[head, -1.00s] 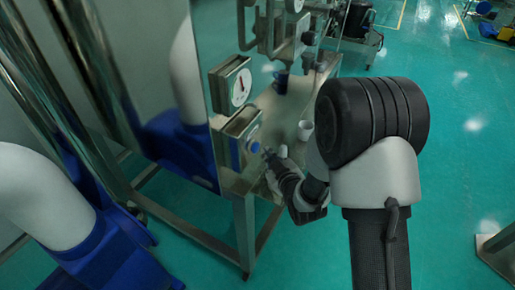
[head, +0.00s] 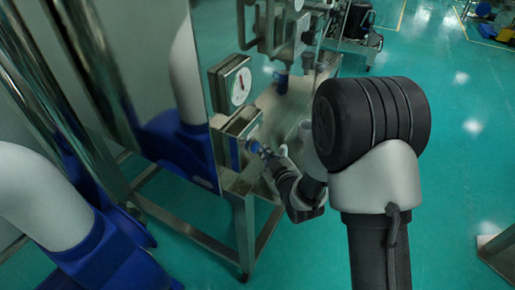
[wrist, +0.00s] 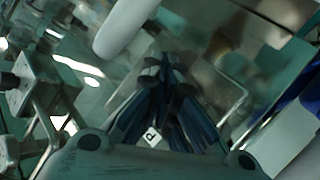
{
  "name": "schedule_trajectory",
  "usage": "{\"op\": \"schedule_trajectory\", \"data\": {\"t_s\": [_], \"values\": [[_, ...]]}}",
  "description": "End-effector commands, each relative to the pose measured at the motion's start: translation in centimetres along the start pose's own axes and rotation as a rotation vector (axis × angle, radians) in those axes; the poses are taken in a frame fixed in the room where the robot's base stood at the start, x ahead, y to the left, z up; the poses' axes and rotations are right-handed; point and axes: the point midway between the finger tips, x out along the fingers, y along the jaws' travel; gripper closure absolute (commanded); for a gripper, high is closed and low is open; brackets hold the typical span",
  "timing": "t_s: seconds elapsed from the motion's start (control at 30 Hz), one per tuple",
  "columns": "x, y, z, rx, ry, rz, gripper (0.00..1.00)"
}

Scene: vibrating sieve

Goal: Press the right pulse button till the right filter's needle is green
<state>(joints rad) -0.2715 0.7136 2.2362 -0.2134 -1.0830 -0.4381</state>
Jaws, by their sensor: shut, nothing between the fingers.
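A white-faced gauge (head: 240,86) in a metal housing is on the machine's side in the head view. Its thin needle points up near a small red mark; its exact zone is too small to read. In the wrist view my gripper (wrist: 163,65) points away from the camera, fingertips together.
Large white pipes with blue bases (head: 95,245) fill the left. Open green floor (head: 455,170) lies to the right.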

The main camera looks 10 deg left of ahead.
Motion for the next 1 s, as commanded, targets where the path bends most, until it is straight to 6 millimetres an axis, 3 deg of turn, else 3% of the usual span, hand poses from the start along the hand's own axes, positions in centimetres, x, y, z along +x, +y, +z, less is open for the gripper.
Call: {"op": "schedule_trajectory", "data": {"t_s": [1.0], "values": [[0.73, -0.55, -0.57, -0.001, 0.001, -0.001, 1.00]]}}
